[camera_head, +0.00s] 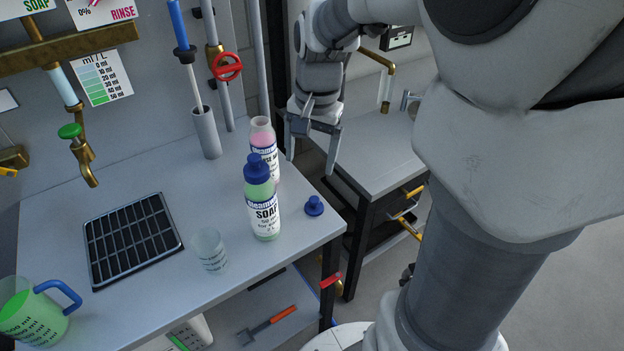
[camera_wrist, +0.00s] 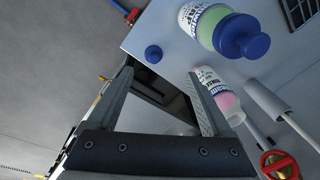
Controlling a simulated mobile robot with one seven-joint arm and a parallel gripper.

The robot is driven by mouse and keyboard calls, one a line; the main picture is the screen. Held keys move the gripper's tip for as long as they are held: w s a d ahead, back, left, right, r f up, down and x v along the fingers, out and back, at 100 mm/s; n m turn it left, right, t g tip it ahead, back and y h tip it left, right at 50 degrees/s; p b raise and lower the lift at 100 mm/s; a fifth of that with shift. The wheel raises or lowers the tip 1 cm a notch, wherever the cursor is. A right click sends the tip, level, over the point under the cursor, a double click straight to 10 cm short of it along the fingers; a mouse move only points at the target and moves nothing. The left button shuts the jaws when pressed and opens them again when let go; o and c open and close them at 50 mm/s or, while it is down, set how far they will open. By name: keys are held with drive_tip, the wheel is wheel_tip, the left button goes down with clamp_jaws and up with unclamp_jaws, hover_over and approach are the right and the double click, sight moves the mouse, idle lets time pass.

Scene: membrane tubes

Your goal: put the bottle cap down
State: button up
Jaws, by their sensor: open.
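A loose blue bottle cap (camera_head: 314,206) lies on the table near its right edge. In the wrist view the cap (camera_wrist: 153,54) shows just past and between the fingertips, apart from them. My gripper (camera_head: 310,165) is open and empty, beyond the table's right edge and behind the cap; its fingers also show in the wrist view (camera_wrist: 159,72). A bottle with pink liquid (camera_head: 265,160) stands open, without a cap, to the left of my gripper. A green soap bottle (camera_head: 263,213) with a blue cap on it stands in front of the pink one.
The table (camera_head: 160,190) also holds a clear beaker (camera_head: 210,252), a black drain grid (camera_head: 130,238), a green-filled jug (camera_head: 30,318) and a brush in a holder (camera_head: 206,135). A brass tap (camera_head: 82,155) hangs at left. A second counter (camera_head: 385,150) stands behind my gripper.

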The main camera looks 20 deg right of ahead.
drive_tip(key=s+a+r+n+t, duration=0.2)
drive_tip(key=s+r+n, duration=0.1)
drive_tip(key=s, duration=0.4)
drive_tip(key=s+a+r+n+t, duration=0.2)
drive_tip(key=s+a+r+n, duration=0.1)
drive_tip(key=s+n, duration=0.2)
drive_tip(key=shift+s+r+n, duration=0.3)
drive_tip(key=shift+s+r, duration=0.05)
drive_tip(key=shift+s, duration=0.85)
wheel_tip(320, 180, up, 3)
drive_tip(key=p, duration=0.3)
drive_tip(key=shift+r, duration=0.1)
